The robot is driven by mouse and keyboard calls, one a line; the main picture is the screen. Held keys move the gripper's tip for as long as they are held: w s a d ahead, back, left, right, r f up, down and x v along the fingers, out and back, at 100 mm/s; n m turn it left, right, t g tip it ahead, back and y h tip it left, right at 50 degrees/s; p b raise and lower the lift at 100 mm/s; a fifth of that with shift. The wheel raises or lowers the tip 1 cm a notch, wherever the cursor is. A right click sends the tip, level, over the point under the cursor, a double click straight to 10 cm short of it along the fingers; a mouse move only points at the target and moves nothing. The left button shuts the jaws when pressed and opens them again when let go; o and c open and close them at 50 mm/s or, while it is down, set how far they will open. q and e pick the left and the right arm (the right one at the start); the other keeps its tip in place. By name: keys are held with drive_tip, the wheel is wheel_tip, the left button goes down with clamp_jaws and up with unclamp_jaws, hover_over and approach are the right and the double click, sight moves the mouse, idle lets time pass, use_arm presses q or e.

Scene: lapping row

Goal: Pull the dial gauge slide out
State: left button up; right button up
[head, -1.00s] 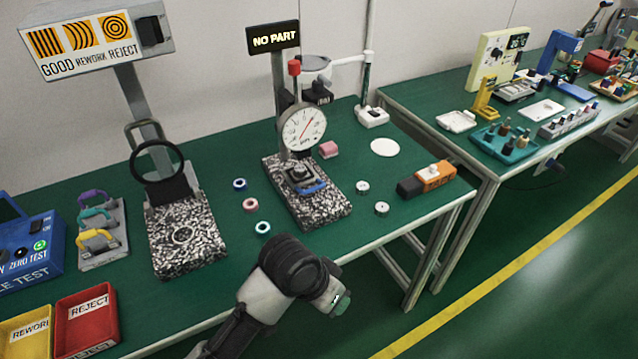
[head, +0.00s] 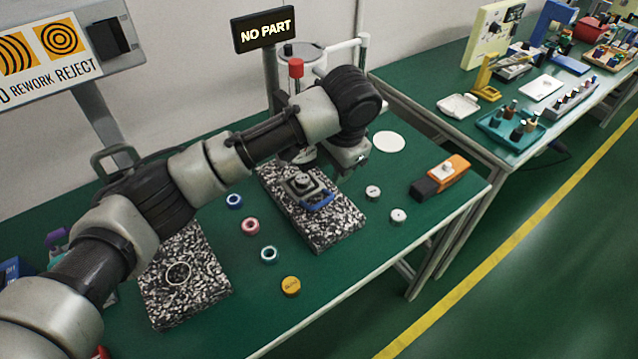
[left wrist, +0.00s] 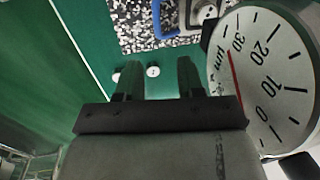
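The dial gauge slide (head: 300,190) is a small dark carriage with a blue handle (head: 318,205) at its front, on the speckled granite base (head: 335,225). The blue handle also shows at the top of the left wrist view (left wrist: 165,22). My left arm reaches across the gauge stand. Its gripper (head: 348,162) is right of and behind the slide, apart from the handle. In the left wrist view its two fingers (left wrist: 160,78) are apart with nothing between them. The gauge's white dial (left wrist: 268,75) is close beside the fingers there; my arm hides it in the head view. My right gripper is not in view.
The display reads NO PART (head: 264,32). Several small rings and discs lie around the base, including an orange-yellow disc (head: 290,286). An orange and black block (head: 440,178) lies to the right.

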use_arm(q)
hover_over(327, 199)
drive_tip(key=s, duration=0.1)
drive_tip(key=f, duration=0.4)
drive_tip(key=shift+d+f, duration=0.35)
drive_tip(key=shift+d, duration=0.05)
drive_tip(key=f, duration=0.4)
drive_tip(key=shift+w+a+f, duration=0.25)
drive_tip(key=shift+w+f, duration=0.05)
drive_tip(key=shift+w, duration=0.05)
drive_tip(key=shift+f, duration=0.2)
drive_tip(key=shift+w+f, duration=0.1)
drive_tip(key=c, duration=0.3)
clamp_jaws()
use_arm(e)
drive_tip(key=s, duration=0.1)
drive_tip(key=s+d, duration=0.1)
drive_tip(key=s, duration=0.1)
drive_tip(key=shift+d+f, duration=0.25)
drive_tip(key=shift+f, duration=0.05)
